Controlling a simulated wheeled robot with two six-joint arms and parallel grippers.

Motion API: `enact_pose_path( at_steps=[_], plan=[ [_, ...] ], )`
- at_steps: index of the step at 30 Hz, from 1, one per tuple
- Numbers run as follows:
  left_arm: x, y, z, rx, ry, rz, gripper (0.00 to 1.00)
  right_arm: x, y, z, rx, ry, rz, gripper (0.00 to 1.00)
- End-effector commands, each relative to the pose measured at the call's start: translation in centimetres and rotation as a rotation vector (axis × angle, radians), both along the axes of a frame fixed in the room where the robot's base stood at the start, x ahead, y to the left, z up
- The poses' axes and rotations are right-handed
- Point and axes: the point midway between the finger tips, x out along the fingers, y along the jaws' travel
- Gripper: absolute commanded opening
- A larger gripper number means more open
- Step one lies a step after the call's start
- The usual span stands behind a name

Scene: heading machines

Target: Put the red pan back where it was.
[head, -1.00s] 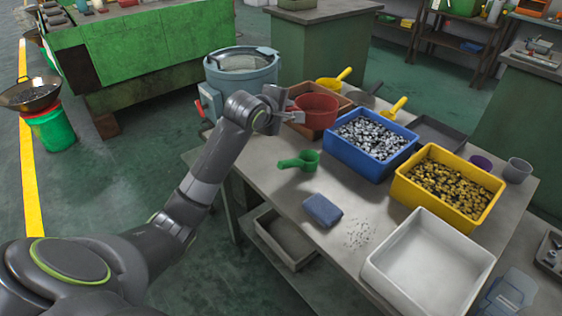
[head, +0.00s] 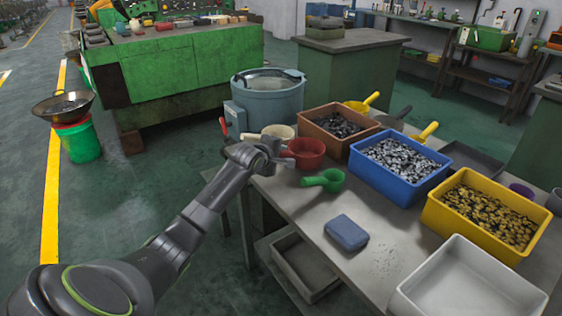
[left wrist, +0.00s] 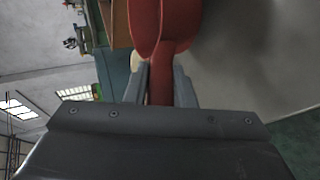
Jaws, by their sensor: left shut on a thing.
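The red pan (head: 306,154) is at the left edge of the workbench in the head view, open side up, in front of the brown bin and behind the green scoop (head: 326,180). My left gripper (head: 277,148) is shut on its handle. In the left wrist view, the handle of the red pan (left wrist: 163,28) runs between the fingers of the left gripper (left wrist: 168,85). I cannot tell whether the pan touches the bench top. A cream pan (head: 279,131) shows just behind the red one. My right gripper is not in view.
On the workbench (head: 300,205) stand a brown bin (head: 337,144), a blue bin (head: 398,184), a yellow bin (head: 480,234) and a white tray (head: 470,285). A grey-blue drum (head: 268,97) stands behind the bench's left end.

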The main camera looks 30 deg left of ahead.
Motion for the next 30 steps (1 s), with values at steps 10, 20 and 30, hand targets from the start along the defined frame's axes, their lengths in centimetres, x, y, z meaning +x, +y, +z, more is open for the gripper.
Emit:
enact_pose_path(
  at_steps=[10, 20, 30],
  plan=[
    [0.0, 0.0, -2.2, 0.001, -0.003, 0.0, 0.0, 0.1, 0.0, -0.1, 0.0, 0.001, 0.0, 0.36],
    [0.0, 0.0, -2.4, 0.001, 0.0, 0.0, 0.42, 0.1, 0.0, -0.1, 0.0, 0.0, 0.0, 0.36],
    [0.0, 0.0, -2.2, 0.001, -0.001, 0.0, 0.45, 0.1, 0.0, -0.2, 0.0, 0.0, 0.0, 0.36]
  ],
)
